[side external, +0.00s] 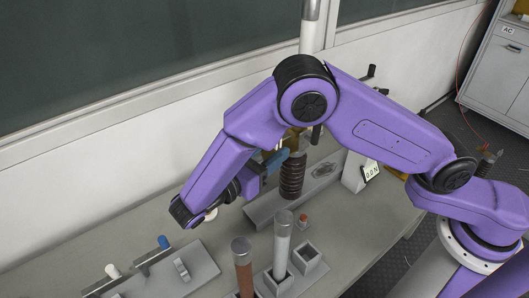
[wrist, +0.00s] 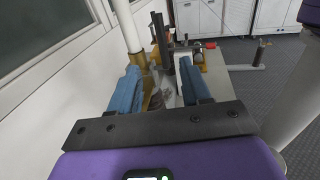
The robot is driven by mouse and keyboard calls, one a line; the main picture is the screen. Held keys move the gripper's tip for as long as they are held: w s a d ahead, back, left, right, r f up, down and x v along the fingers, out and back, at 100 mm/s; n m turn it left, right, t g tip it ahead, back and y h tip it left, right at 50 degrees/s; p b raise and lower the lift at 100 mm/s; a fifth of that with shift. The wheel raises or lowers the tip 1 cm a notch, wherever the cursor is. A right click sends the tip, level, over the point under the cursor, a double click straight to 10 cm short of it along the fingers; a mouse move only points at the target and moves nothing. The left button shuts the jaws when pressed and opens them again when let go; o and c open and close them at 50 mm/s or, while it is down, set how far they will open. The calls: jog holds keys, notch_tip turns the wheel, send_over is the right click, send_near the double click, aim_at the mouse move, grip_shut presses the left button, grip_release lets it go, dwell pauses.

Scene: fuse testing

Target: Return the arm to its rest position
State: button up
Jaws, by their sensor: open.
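My gripper (side external: 277,160) has blue fingers and sits above the bench, close to the brown ribbed insulator (side external: 291,177) of the test stand. The purple arm is bent, with its elbow high, and partly covers the stand. In the wrist view my gripper (wrist: 160,88) has its two blue fingers apart. I see no object held between them. Behind the fingers are a white post (wrist: 126,25) with a brass-coloured base and a dark upright bar (wrist: 159,35).
A brown tube (side external: 243,268) and a pale tube (side external: 283,243) stand upright in square holders; an empty holder (side external: 308,258) is beside them. A grey clip fixture (side external: 182,270) with blue-tipped and white-tipped levers lies front left. A numeric display (side external: 371,172) and wall stand behind.

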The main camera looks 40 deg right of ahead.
jog(key=shift+s+a, duration=0.15)
jog(key=shift+a, duration=0.4)
jog(key=s+d+r+m+g+y, duration=0.25)
jog(key=s+d+y, duration=0.45)
jog(key=d, duration=0.5)
jog(key=s+d+m+y, duration=0.5)
jog(key=s+d+y, duration=0.2)
jog(key=s+y, duration=0.3)
jog(key=s, duration=0.3)
jog(key=shift+s+d+g+y, duration=0.2)
jog(key=shift+s+g+y, duration=0.1)
jog(key=shift+s+g, duration=0.1)
